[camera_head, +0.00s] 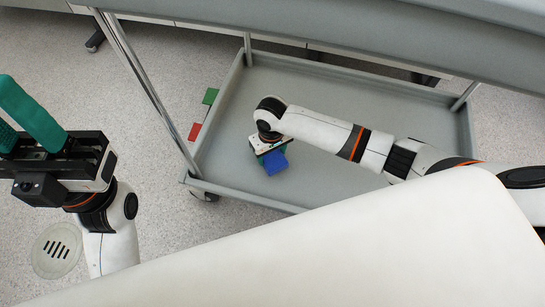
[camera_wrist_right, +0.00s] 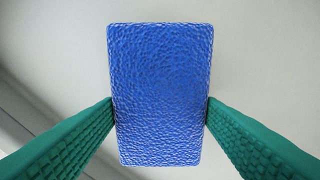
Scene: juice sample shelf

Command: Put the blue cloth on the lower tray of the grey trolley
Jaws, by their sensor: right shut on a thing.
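The blue cloth (camera_head: 275,162) is a small, textured rectangular block. It is over the left part of the lower tray (camera_head: 340,84) of the grey trolley, inside its rim as seen from the head. My right gripper (camera_head: 272,153) is shut on it. In the right wrist view the cloth (camera_wrist_right: 160,95) sits between the two green fingers, which touch its left and right sides. A grey surface lies behind it; I cannot tell whether the cloth touches the tray. My left gripper (camera_head: 25,120) is at the far left, away from the trolley, with its green fingers apart and nothing visible between them.
The trolley's upper tray (camera_head: 400,40) overhangs the back, with metal posts (camera_head: 150,85) at the corners. A red piece (camera_head: 195,131) and a green piece (camera_head: 210,96) show beside the tray's left rim. The visible lower tray around my right arm is bare.

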